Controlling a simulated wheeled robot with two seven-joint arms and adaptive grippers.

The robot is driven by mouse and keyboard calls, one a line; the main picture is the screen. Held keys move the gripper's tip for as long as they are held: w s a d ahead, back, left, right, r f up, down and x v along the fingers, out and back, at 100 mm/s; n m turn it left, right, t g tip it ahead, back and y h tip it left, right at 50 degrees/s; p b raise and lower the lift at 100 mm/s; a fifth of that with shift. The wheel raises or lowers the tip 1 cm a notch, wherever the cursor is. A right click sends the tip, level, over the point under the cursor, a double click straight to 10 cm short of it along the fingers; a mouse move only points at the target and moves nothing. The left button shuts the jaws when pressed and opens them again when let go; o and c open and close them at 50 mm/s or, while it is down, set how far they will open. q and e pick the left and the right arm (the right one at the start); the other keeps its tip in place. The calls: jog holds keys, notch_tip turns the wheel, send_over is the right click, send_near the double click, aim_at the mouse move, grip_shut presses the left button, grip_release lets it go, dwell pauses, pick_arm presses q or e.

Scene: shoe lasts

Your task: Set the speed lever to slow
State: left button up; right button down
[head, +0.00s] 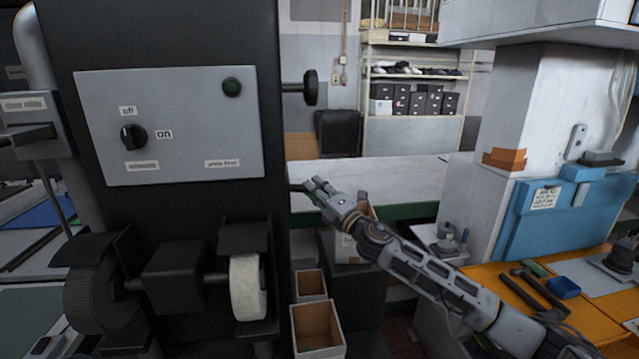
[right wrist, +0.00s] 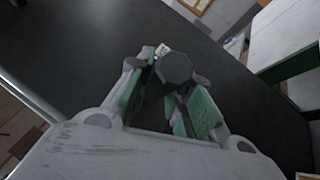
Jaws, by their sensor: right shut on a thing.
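The dark machine (head: 180,40) stands at the left of the head view. My right gripper (head: 306,188) reaches in from the right to the machine's right side. In the right wrist view, its green-padded fingers (right wrist: 168,92) are shut around a dark lever with a round knob (right wrist: 175,67). I take this for the speed lever; its setting cannot be read. In the head view the lever is mostly hidden by the gripper. My left gripper is not in view.
A grey panel (head: 190,100) carries an off/on switch (head: 133,137) and a green button (head: 232,87). A black knob (head: 311,88) on a rod juts out above my gripper. Open boxes (head: 318,330) stand below. A bench (head: 385,180) lies behind and an orange worktable (head: 490,280) at right.

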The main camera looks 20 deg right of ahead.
jog(key=shift+s+a+m+h+p, duration=0.4)
jog(key=shift+s+m+h, duration=0.15)
jog(key=shift+h, duration=0.25)
jog(key=shift+f+t, duration=0.1)
jog(key=shift+t, duration=0.2)
jog(key=c, duration=1.3)
grip_release()
jog(key=shift+s+d, duration=0.1)
jog(key=shift+s, duration=0.1)
jog(key=shift+v, duration=5.8)
